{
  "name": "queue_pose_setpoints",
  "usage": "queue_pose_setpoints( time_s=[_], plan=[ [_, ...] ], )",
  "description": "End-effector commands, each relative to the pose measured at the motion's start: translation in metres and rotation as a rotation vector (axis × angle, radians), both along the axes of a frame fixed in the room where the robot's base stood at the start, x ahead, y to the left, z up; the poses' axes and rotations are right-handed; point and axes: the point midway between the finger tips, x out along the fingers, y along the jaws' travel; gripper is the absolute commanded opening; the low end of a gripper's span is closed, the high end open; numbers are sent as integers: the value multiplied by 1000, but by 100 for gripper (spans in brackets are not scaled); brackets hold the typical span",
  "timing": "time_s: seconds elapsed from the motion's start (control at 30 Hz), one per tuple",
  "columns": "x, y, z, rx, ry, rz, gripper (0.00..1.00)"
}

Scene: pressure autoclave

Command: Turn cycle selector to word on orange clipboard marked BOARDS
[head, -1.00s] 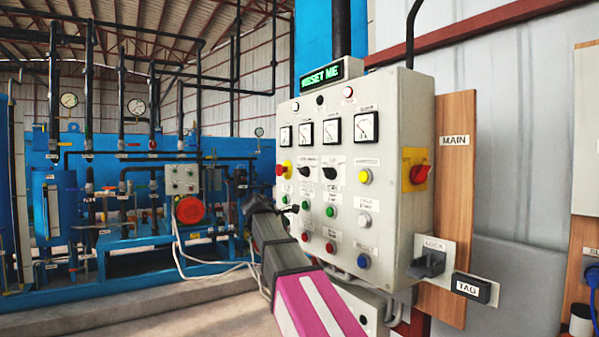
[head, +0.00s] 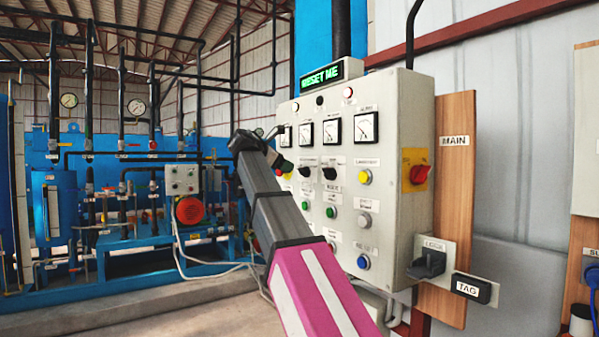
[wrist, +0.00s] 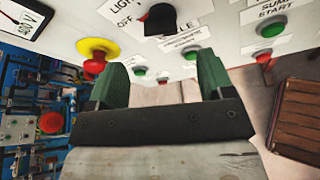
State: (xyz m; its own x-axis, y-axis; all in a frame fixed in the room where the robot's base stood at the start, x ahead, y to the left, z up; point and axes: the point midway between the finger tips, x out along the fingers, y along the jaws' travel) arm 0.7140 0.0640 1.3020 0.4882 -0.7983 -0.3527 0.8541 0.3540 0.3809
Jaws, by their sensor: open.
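The grey control panel (head: 398,170) carries two black rotary knobs, a left one (head: 304,172) and a right one (head: 329,173); their labels are too small to read in the head view. My gripper (head: 279,160) is at the panel's left side, near the knob row, partly hidden by my arm. In the wrist view my gripper (wrist: 160,82) has its green fingers apart and empty. A black knob (wrist: 163,20) with a red mark lies beyond the fingertips, with "LIGHT" and "OFF" beside it. The orange clipboard marked BOARDS is in neither view.
A red mushroom button on a yellow collar (wrist: 96,55) sits close to the left fingertip. Green buttons (wrist: 140,71) and gauges (head: 332,131) crowd the panel. A red-and-yellow main switch (head: 417,172) is on its side. Blue pipework (head: 110,230) stands behind.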

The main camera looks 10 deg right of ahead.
Motion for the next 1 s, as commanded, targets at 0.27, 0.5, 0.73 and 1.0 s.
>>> queue_pose_setpoints(
  time_s=[0.27,0.5,0.73,1.0],
  plan=[
    [25,-41,-18,1,0,-1,74],
    [39,-63,-28,2,-1,-1,74],
    [42,-69,-31,2,-2,1,74],
    [42,-69,-31,2,-2,1,48]
  ],
)
